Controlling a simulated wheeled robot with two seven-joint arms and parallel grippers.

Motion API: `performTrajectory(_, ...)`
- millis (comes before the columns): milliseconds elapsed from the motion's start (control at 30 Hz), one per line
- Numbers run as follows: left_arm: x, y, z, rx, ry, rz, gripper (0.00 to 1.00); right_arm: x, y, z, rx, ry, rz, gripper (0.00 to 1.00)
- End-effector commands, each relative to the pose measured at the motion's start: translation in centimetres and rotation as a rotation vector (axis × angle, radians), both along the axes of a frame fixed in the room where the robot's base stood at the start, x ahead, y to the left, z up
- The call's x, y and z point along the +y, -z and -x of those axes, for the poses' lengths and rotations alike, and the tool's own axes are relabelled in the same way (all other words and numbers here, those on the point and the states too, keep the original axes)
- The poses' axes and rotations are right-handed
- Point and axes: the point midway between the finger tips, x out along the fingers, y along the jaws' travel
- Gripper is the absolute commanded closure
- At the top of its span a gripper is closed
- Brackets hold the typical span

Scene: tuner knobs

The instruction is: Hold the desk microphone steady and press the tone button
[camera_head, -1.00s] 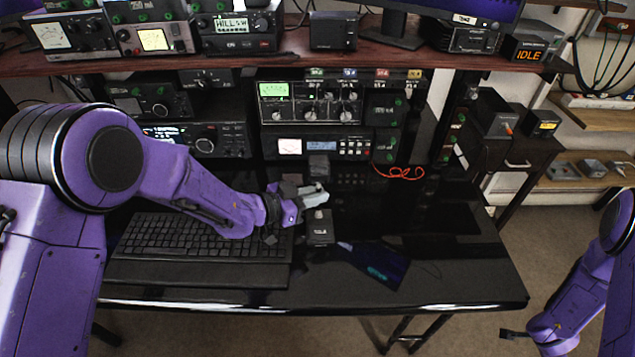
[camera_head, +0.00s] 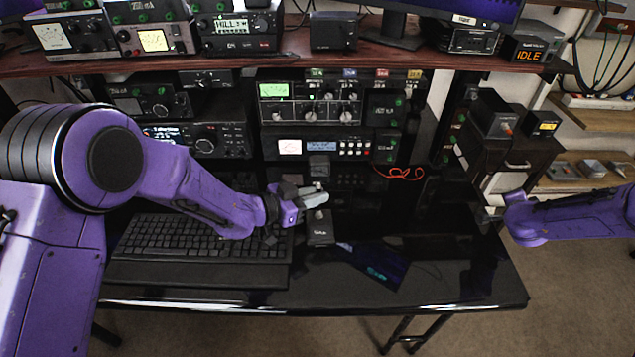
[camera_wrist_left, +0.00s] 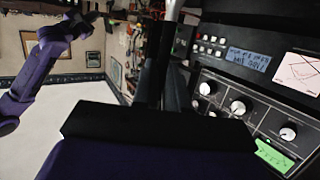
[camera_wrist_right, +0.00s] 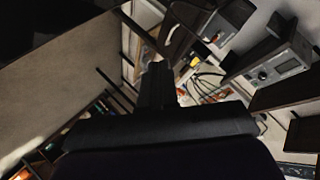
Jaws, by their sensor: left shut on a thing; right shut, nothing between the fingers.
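The desk microphone has a dark box-shaped base (camera_head: 320,235) on the black desk, right of the keyboard. A small light round part sits on the base top, and a white label there is too small to read. I cannot tell for sure which part is the tone button. My left gripper (camera_head: 314,196) is shut on the microphone just above the base and hides part of it. In the left wrist view a pale stem (camera_wrist_left: 173,10) rises at the fingers. My right gripper (camera_head: 488,217) is shut and empty near the desk's right edge; its dark fingers show in the right wrist view (camera_wrist_right: 157,85).
A keyboard (camera_head: 195,240) lies left of the microphone. A radio stack (camera_head: 310,112) stands behind, with an orange cable (camera_head: 400,173) beside it. A dark flat panel (camera_head: 370,265) shows right of the base. The desk's right part (camera_head: 460,270) is mostly clear.

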Motion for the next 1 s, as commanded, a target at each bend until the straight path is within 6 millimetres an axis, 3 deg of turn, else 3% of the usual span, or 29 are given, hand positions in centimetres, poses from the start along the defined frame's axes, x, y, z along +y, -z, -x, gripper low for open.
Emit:
performTrajectory(33, 0.0, -0.1, -0.1, -0.002, -0.001, 0.003, 1.0, 2.2, -1.0, -0.9, -0.016, -0.053, 0.016, 1.0)
performTrajectory(233, 0.0, -0.2, -0.1, -0.002, -0.001, 0.003, 1.0, 11.0, -5.0, -3.4, -0.103, -0.268, 0.089, 1.0)
performTrajectory(533, 0.0, -0.2, -0.1, -0.002, -0.001, 0.003, 1.0, 24.7, -10.9, -3.6, -0.256, -0.597, 0.185, 1.0)
performTrajectory(767, 0.0, -0.2, -0.1, -0.002, -0.001, 0.003, 1.0, 35.2, -12.8, 0.3, -0.346, -0.869, 0.215, 1.0)
performTrajectory(1000, 0.0, -0.2, -0.1, -0.002, -0.001, 0.003, 1.0, 44.5, -12.4, 7.7, -0.39, -1.164, 0.185, 1.0)
